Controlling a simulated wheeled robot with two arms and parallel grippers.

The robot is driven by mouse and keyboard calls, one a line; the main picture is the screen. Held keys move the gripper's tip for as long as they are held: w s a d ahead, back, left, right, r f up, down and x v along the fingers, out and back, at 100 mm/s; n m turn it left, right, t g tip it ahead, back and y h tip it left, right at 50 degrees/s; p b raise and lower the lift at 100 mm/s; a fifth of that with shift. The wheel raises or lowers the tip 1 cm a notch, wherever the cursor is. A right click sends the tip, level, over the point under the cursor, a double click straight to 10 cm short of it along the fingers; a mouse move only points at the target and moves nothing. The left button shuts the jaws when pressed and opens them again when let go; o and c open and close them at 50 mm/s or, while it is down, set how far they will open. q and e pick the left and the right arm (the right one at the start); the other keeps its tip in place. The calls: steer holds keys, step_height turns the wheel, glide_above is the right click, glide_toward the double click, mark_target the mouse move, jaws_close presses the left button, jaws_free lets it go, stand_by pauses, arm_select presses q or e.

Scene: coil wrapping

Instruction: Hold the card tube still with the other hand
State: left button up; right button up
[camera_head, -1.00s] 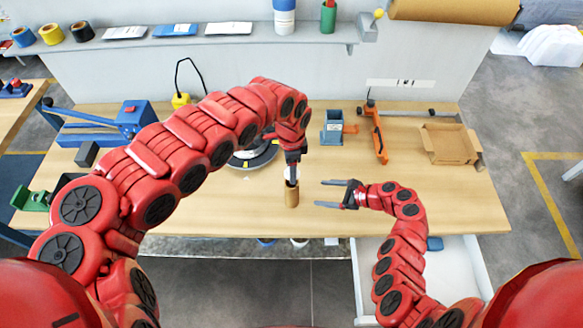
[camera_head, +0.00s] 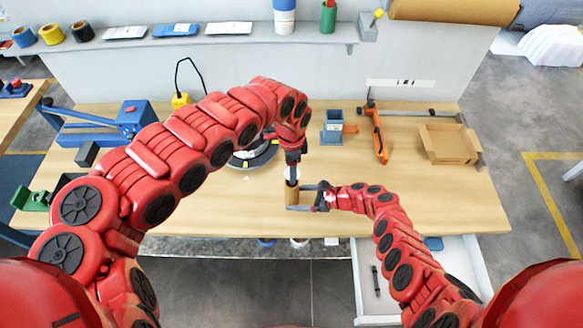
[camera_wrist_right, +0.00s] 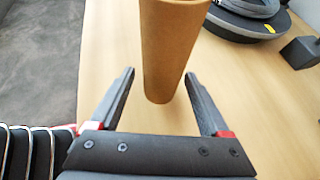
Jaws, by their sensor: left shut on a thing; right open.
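The brown card tube (camera_head: 292,196) stands upright near the front edge of the table. In the right wrist view the tube (camera_wrist_right: 168,45) rises between the fingers. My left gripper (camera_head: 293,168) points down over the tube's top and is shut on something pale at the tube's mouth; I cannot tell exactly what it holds. My right gripper (camera_head: 303,198) is open, with one finger on either side of the tube. In the right wrist view my gripper (camera_wrist_right: 160,92) shows a gap between each finger and the tube.
A dark round turntable-like disc (camera_head: 254,156) lies behind the tube, partly hidden by my left arm. An orange tool (camera_head: 377,135), a grey-blue block (camera_head: 333,127) and an open cardboard box (camera_head: 449,144) stand further back right. An open white drawer (camera_head: 470,262) juts out below the table.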

steer(key=shift+w+a+f, duration=0.2)
steer(key=shift+a+f, duration=0.1)
steer(key=shift+a, duration=0.1)
steer(key=c, duration=0.9)
stand_by(0.6)
